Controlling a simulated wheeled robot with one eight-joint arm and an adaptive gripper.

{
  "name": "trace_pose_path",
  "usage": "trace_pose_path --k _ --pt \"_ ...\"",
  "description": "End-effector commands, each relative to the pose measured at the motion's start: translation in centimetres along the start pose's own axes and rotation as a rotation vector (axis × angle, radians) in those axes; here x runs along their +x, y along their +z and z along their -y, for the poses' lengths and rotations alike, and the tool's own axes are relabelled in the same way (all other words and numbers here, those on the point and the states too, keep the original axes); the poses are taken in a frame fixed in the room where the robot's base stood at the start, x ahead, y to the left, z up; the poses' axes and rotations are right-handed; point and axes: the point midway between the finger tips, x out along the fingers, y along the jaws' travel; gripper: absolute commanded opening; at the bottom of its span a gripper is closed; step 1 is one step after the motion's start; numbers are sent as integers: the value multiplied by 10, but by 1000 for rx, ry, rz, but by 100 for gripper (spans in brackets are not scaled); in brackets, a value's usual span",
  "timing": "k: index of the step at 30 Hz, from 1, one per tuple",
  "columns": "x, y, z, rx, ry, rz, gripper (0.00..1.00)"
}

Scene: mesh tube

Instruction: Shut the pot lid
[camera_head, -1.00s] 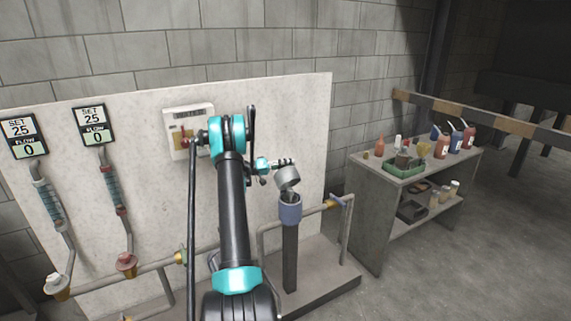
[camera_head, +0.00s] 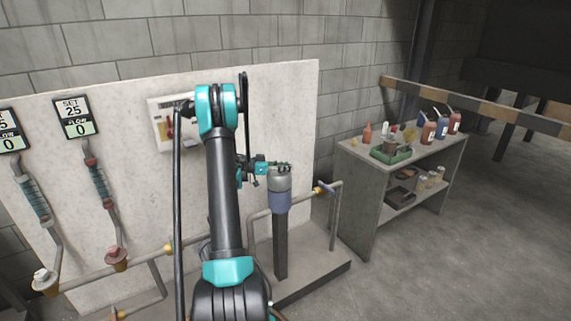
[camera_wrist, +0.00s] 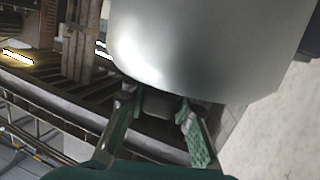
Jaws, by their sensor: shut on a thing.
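The grey metal lid (camera_head: 279,183) sits level on top of the blue-grey pot (camera_head: 279,201), which stands on a dark post. From this angle I see no gap between them. My gripper (camera_head: 281,168) is at the lid's upper edge in the head view. In the wrist view, the lid's smooth silver side (camera_wrist: 210,45) fills the upper middle. There my gripper's green fingers (camera_wrist: 158,112) are shut on a small grey tab of the lid (camera_wrist: 158,101). The pot's inside is hidden.
A pale panel (camera_head: 290,100) with flow gauges stands behind the pot. A shelf table (camera_head: 360,160) with bottles and a green tray stands farther right. Open floor lies at the right.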

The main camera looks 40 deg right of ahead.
Motion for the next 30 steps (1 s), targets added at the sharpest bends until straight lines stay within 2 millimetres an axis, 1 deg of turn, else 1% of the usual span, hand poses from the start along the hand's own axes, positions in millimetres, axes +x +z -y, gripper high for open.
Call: trace_pose_path --k 9,23,24,30 --pt "3 9 -5 93 -22 25 0" --pt "4 11 -7 106 -23 32 0" --pt "4 11 -7 106 -22 32 21" --pt "4 10 -6 105 -23 30 46"
